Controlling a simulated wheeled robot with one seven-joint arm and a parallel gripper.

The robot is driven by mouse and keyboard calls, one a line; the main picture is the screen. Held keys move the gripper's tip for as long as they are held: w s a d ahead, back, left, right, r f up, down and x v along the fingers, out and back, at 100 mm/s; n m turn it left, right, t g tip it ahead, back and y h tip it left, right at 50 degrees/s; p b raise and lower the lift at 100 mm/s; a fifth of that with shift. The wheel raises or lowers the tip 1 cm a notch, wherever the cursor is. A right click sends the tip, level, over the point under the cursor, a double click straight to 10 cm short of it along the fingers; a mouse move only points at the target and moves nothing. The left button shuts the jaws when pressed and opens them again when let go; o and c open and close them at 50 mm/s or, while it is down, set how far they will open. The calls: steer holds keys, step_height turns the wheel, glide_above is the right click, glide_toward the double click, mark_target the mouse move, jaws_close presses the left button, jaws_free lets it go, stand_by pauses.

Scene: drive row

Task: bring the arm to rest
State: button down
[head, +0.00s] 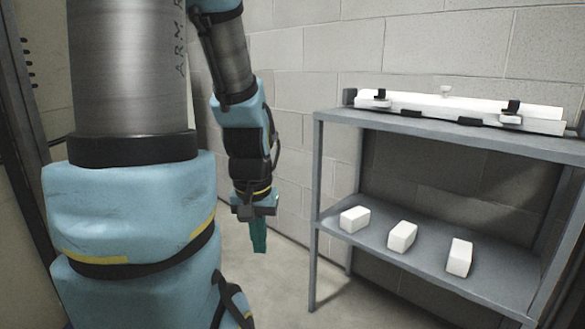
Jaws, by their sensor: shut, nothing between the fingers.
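My arm fills the left side of the head view, with blue and grey metal links. My gripper (259,236) hangs at the end of the arm and points down. Its teal fingers are together with nothing between them. It is in the open air to the left of the grey shelf unit (425,128), apart from it.
Three white blocks (355,219), (401,236), (459,257) lie spaced along the lower shelf. A long white bar (460,108) with black clamps lies on the top shelf. A block wall (300,100) stands behind. Bare floor shows below my gripper.

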step_height(320, 180, up, 25)
steer(key=p, duration=2.2)
steer(key=c, duration=1.6)
jaws_free()
steer(key=shift+f, duration=0.1)
